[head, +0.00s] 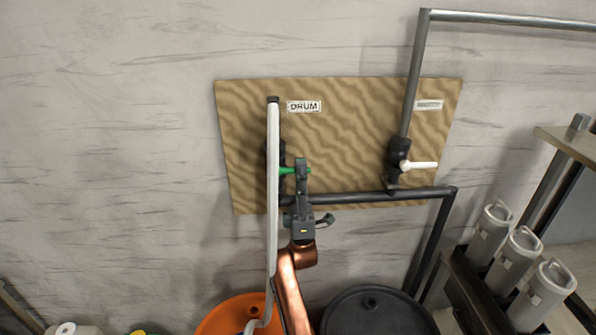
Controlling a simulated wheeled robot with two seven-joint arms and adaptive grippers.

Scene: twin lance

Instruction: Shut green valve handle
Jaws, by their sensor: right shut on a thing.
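The green valve handle (286,171) sticks out to the right, about level, from a dark valve behind a pale upright hose, on the wooden board (350,140). My right gripper (301,170) reaches up from below and is shut on the green handle. Its fingers cover the handle's outer part. The valve body is mostly hidden by the hose. A "DRUM" label (304,106) is above the handle. My left gripper is not in view.
A second valve with a white handle (420,165) is to the right on the board. A dark pipe (370,197) runs along the board's lower edge. Below are an orange drum (228,317) and a black drum (375,312). Grey canisters (522,250) stand at right.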

